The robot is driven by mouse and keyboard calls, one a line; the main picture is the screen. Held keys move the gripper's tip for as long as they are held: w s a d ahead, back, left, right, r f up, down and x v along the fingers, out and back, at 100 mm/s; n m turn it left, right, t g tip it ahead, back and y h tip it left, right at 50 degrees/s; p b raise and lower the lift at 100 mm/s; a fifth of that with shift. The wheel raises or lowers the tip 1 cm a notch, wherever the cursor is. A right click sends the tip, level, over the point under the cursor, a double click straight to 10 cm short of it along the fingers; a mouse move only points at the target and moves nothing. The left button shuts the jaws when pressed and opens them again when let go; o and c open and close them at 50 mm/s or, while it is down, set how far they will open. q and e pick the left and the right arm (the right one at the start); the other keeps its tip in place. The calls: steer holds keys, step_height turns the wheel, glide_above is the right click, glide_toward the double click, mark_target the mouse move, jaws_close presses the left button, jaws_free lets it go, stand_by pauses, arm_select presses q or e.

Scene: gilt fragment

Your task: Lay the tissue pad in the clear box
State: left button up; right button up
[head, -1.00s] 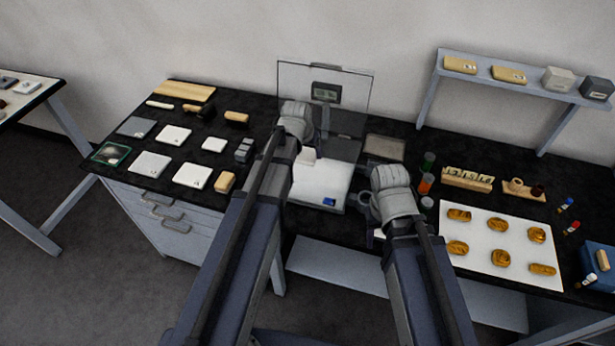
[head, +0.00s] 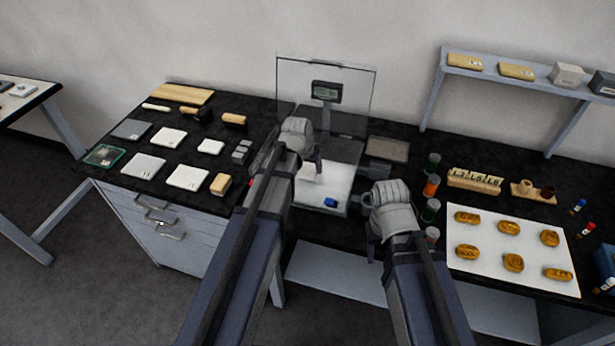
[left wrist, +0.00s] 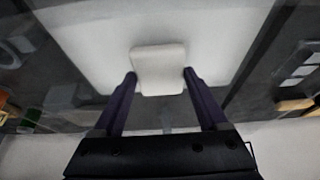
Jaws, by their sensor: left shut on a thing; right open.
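The tissue pad (left wrist: 158,68) is a small white rounded square. In the left wrist view it sits between the two dark fingertips of my left gripper (left wrist: 158,78), which is shut on it. A clear, green-edged box (head: 103,156) lies at the left front corner of the bench, with something pale inside. My right gripper (head: 380,232) is open near the bench's front edge, its fingers largely hidden by my arm.
A white mat (head: 338,185) with a small blue block (head: 331,203) lies under my left gripper. A clear upright panel (head: 345,80) stands behind. White pads (head: 188,178) and wooden blocks cover the left bench. Colored vials (head: 432,185) and a white sheet (head: 490,268) with amber pieces are right.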

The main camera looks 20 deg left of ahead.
mark_target(307, 172)
arm_select(q)
step_height(307, 172, down, 4)
steer(key=b, duration=0.3)
steer(key=shift+r, duration=0.25)
steer(key=o, duration=1)
steer(key=shift+f, duration=0.25)
steer(key=o, duration=0.3)
steer(key=shift+o, duration=0.2)
steer(key=shift+r, duration=0.1)
steer(key=p+v, duration=1.1)
steer(key=v, duration=0.1)
steer(key=shift+r, duration=0.25)
